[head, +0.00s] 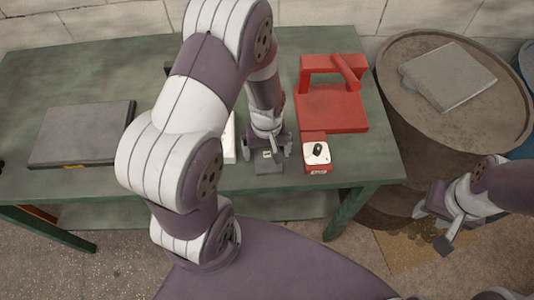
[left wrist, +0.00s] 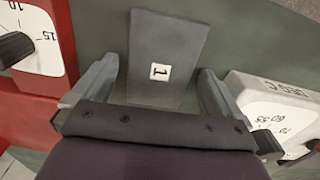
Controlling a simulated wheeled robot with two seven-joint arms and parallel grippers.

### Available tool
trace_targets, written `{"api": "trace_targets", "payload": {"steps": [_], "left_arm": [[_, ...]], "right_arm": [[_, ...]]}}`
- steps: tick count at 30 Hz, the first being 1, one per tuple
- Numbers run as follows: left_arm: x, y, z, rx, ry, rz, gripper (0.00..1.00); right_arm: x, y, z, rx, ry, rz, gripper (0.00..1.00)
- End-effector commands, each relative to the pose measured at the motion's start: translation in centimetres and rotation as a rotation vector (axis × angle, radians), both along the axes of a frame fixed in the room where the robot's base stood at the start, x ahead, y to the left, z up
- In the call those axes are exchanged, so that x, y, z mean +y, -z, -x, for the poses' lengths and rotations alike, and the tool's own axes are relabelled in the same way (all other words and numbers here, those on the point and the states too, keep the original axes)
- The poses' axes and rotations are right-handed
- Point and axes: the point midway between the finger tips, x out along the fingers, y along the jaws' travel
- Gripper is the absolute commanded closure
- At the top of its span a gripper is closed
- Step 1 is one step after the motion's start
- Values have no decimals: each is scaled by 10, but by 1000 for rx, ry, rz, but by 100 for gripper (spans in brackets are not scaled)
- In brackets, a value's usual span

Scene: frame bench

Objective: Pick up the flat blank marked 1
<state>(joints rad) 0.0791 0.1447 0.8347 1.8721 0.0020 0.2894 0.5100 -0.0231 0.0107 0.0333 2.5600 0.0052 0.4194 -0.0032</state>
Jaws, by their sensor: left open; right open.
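The flat blank marked 1 (left wrist: 168,40) is a dark grey plate with a white label reading 1. In the head view the blank (head: 269,168) lies on the green bench near its front edge, partly hidden by my left gripper (head: 268,148). In the left wrist view my left gripper (left wrist: 156,84) is open, with one finger on each side of the blank's near end. Gaps show beside the blank; I cannot tell the fingertips' height above the bench. My right gripper (head: 438,222) is open and empty, off to the right of the bench.
A red box with a white dial (head: 317,153) stands close right of the blank, a white dial unit (head: 230,140) close left. A red press-like frame (head: 333,108) stands behind. A dark flat slab (head: 83,135) lies at left.

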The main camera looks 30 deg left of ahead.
Motion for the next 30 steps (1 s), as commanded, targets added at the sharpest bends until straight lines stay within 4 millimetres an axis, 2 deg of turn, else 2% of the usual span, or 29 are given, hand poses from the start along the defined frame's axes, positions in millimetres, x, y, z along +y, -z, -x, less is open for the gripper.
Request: {"api": "trace_targets", "payload": {"steps": [2, 6, 8, 19, 26, 30], "left_arm": [[0, 0, 0, 0, 0, 0, 0], [0, 0, 0, 0, 0, 0, 46], [0, 0, 0, 0, 0, 0, 62], [0, -7, -1, -1, 0, 0, 62], [0, -44, -1, -5, 1, -1, 62], [-32, -61, 12, -2, 8, 0, 62]], "right_arm": [[0, 0, 0, 0, 0, 0, 57], [0, 0, 0, 0, 0, 0, 57], [0, 0, 0, 0, 0, 0, 57], [0, 1, 0, 0, 0, 0, 57], [0, 4, 0, 0, 0, 0, 57], [0, 7, 0, 0, 0, 0, 57]]}}
